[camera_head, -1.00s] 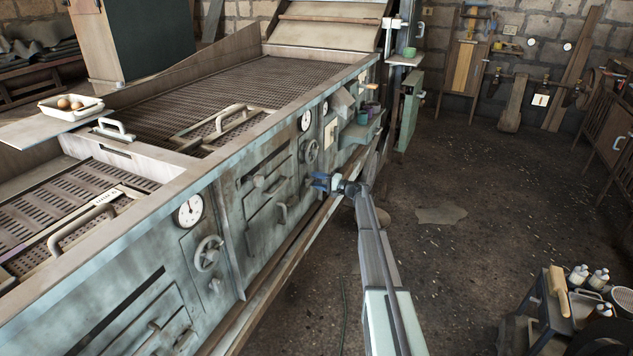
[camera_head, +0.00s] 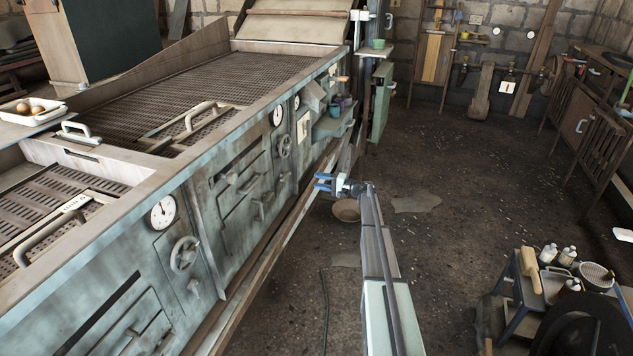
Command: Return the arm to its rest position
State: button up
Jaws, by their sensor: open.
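My gripper (camera_head: 322,182) is at the end of my outstretched arm, near the middle of the view. Its blue fingers are open and point left toward the machine's side. No object shows between them. The gripper looks close to the machine's lower front rail (camera_head: 291,232) in the picture, but I cannot tell the exact distance.
The long machine (camera_head: 225,208) with gauges, handwheels and levers fills the left. A round brown bowl (camera_head: 346,210) is on the floor behind my gripper. A small cart (camera_head: 522,302) with bottles stands at lower right. The floor (camera_head: 470,190) between is mostly open.

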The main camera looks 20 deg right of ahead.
dwell(0.6)
jog(key=s+a+f+n+g+h, duration=0.1)
jog(key=s+a+f+g+h, duration=0.25)
jog(key=s+f, duration=0.55)
jog(key=s+a+f+g+h, duration=0.2)
jog(key=s+a+f+g, duration=0.3)
jog(key=s, duration=0.8)
jog(key=s+a+f+n+g+h, duration=0.1)
jog(key=s+a+f+g+h, duration=0.15)
jog(key=s+f, duration=0.7)
jog(key=s+a+f+n+g+h, duration=0.1)
jog(key=s+a, duration=0.6)
jog(key=s, duration=0.8)
jog(key=s+a+f+n+g+h, duration=0.2)
jog(key=s+a, duration=0.6)
jog(key=s, duration=0.7)
jog(key=s+a+f+n+g+h, duration=0.1)
jog(key=s+a+f+n+g, duration=0.3)
jog(key=s+a, duration=0.4)
jog(key=s+g, duration=0.1)
jog(key=s, duration=0.6)
jog(key=shift+s+g+h, duration=0.3)
jog(key=shift+s+h, duration=0.1)
